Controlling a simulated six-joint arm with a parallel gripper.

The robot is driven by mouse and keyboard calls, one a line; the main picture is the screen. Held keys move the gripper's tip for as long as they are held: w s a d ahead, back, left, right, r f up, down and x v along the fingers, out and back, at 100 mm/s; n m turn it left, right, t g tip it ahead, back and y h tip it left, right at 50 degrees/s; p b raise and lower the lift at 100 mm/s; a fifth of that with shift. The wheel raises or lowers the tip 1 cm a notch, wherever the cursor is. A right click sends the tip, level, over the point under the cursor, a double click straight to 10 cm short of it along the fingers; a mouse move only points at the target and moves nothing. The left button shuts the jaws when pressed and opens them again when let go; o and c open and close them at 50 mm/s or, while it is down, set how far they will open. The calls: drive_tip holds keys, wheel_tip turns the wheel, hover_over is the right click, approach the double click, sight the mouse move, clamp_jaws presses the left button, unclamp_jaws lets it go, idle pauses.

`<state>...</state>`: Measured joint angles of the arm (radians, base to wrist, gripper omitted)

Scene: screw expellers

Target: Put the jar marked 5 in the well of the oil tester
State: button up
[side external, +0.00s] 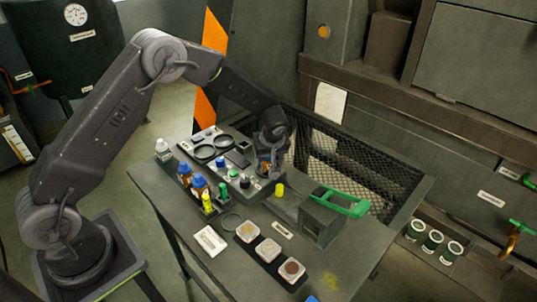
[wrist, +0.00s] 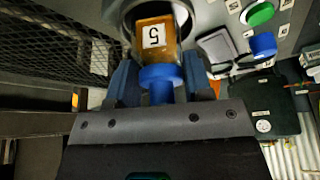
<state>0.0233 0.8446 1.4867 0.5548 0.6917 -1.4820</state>
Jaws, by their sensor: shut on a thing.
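The jar marked 5 (wrist: 157,38) is amber with a blue cap and a white label, and shows between my fingers in the wrist view. My gripper (wrist: 160,80) is shut on it near the cap. In the side view my gripper (side external: 270,160) is low over the right part of the oil tester (side external: 243,188), a grey panel with knobs and round rings. A round grey rim (wrist: 192,14) surrounds the jar's far end in the wrist view. I cannot tell how deep the jar sits in it or whether it touches.
Several bottles, two amber with blue caps (side external: 199,186), stand in a rack left of the tester. A green-handled grey box (side external: 322,220) and a tray of sample dishes (side external: 268,250) are on the table. A mesh-walled bin (side external: 345,155) lies behind.

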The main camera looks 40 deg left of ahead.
drive_tip(key=o, duration=1.5)
drive_tip(key=shift+r, duration=4.5)
